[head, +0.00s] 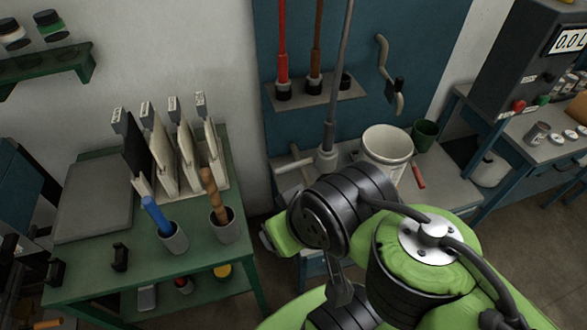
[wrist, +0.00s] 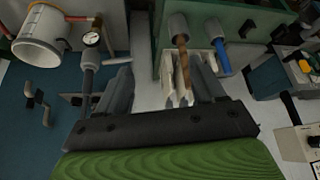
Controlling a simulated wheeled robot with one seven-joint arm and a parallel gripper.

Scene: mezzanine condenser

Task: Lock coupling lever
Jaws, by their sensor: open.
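In the head view a grey upright pole (head: 342,70) ends in a fitting (head: 326,160) on the bench. A pale handle (head: 293,165) sticks out to its left. It may be the coupling lever; I cannot tell whether it is locked. In the wrist view my gripper (wrist: 163,72) is open, its two dark fingers apart with nothing held between them. The grey pole (wrist: 87,82) and a round gauge (wrist: 92,39) show left of the fingers. My gripper is not clearly visible in the head view, where my arm covers the lower right.
A white bucket (head: 387,145) and green cup (head: 425,131) stand right of the pole. A green table (head: 85,275) at left holds upright folders (head: 185,150) and cups with a blue handle (head: 157,215) and brown handle (head: 211,190). A crank (head: 384,60) hangs on the blue panel.

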